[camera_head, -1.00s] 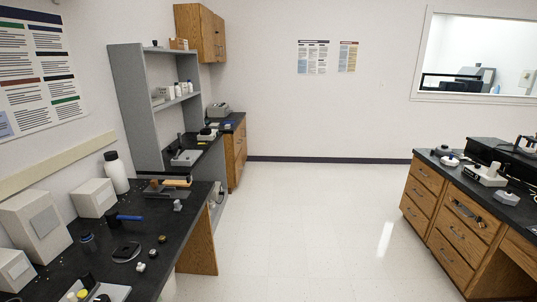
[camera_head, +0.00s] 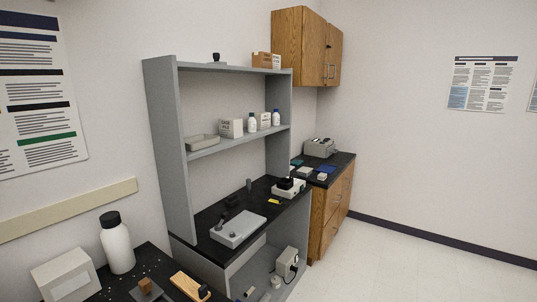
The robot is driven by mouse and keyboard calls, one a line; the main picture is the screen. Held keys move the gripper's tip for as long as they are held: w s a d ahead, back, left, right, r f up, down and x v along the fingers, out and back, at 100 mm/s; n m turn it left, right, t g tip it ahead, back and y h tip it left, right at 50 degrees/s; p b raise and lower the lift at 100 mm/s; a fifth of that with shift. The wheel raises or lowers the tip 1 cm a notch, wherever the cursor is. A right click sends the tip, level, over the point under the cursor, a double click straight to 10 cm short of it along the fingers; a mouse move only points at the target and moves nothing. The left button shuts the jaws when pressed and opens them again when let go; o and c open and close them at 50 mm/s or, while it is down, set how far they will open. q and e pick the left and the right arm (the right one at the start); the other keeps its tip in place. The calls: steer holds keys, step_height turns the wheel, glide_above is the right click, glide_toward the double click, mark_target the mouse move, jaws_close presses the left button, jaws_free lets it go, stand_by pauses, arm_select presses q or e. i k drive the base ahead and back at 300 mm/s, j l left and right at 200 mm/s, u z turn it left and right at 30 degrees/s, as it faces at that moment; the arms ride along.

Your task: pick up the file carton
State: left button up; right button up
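No label in view is clear enough to tell which box is the file carton. A white printed carton (camera_head: 231,128) stands on the middle shelf of the grey rack, and a smaller one (camera_head: 264,119) stands to its right. A brown cardboard box (camera_head: 262,60) sits on the rack's top board at the right end, beside a pale printed box (camera_head: 276,62). Neither of my grippers is in view.
The grey shelf rack (camera_head: 167,150) stands on a black bench, with a white bottle (camera_head: 117,245) and pale box (camera_head: 65,276) at lower left. A wooden wall cabinet (camera_head: 299,45) hangs right of the rack. The floor (camera_head: 400,255) at right is clear.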

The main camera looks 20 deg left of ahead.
mark_target(229, 128)
steer(key=i+l+u, duration=0.15)
steer(key=i+u, duration=0.3)
steer(key=i+l+u, duration=0.2)
steer(key=u, duration=0.25)
steer(key=i+l+u, duration=0.3)
steer(key=u, duration=0.15)
steer(key=i+l+u, duration=0.15)
steer(key=l+u, duration=0.3)
steer(key=i+l+u, duration=0.15)
steer(key=l+u, duration=0.75)
steer(key=l, duration=0.15)
